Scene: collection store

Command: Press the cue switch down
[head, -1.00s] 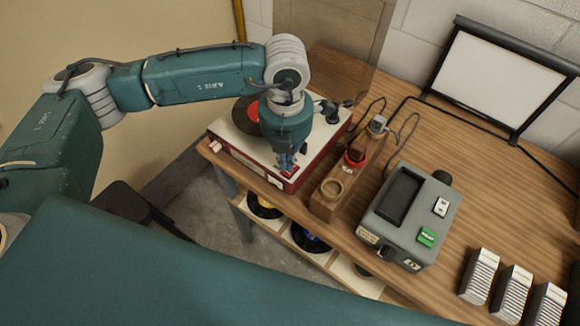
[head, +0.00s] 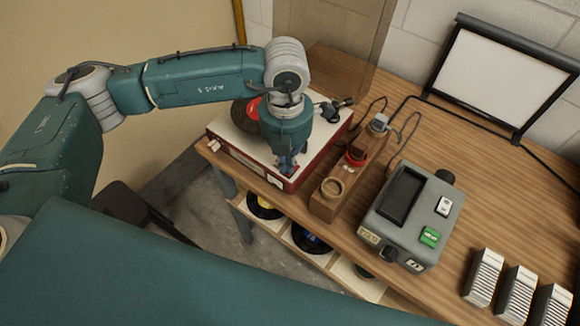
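A record player (head: 232,148) with a cream top and dark red sides stands at the table's left front edge. A black record with a red label (head: 252,108) lies on it, partly behind my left arm. My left gripper (head: 288,168) points down at the player's front right corner, with its fingertips at or just above the top. Its fingers look close together, but whether they are shut is unclear. I cannot make out a cue switch under the fingers; that spot is hidden. My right gripper is out of view.
A grey device (head: 385,235) with a dark window, a white switch (head: 443,206) and a green button (head: 429,237) stands to the right. Between it and the player is a wooden block (head: 324,208) with round fittings. Ribbed blocks (head: 484,277) stand at the right.

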